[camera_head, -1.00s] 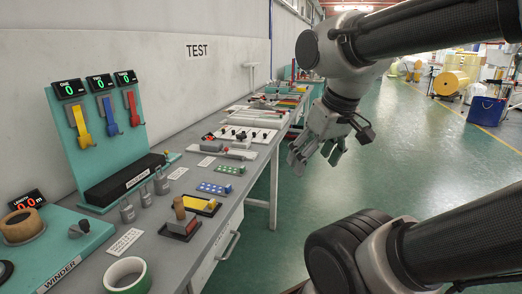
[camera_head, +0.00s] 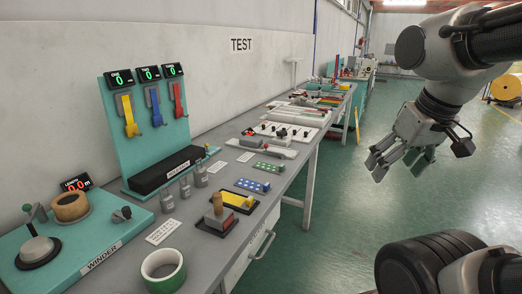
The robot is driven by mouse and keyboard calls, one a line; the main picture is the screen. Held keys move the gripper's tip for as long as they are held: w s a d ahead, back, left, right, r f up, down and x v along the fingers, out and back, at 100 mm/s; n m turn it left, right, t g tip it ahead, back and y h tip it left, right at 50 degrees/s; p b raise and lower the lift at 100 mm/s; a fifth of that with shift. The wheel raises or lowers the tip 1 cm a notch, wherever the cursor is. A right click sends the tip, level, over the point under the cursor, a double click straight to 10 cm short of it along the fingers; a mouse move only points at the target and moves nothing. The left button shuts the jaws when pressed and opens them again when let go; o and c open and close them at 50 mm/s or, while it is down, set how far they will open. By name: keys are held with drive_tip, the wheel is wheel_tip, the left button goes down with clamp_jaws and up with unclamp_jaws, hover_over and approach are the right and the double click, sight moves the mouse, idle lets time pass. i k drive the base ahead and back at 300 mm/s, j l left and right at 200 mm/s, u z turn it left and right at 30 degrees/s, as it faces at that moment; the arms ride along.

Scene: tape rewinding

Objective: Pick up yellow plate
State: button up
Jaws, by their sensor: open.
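The yellow plate (camera_head: 236,200) lies in a small dark tray (camera_head: 229,207) on the grey workbench. A small block stands at the plate's right end. My gripper (camera_head: 399,164) is open and empty. It hangs over the open floor to the right of the bench, well apart from the plate, with its fingers pointing down. The plate is in clear view, and my arm does not cover it.
Beside the plate stand an upright wooden-handled block (camera_head: 217,212) and a blue board (camera_head: 251,186).

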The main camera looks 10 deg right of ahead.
sight(237, 201)
drive_tip(key=i+l+u, duration=0.1)
drive_tip(key=u, duration=0.25)
drive_tip(key=i+l+u, duration=0.1)
drive_tip(key=l+u, duration=0.2)
drive_tip(key=i+l+u, duration=0.1)
drive_tip(key=u, duration=0.25)
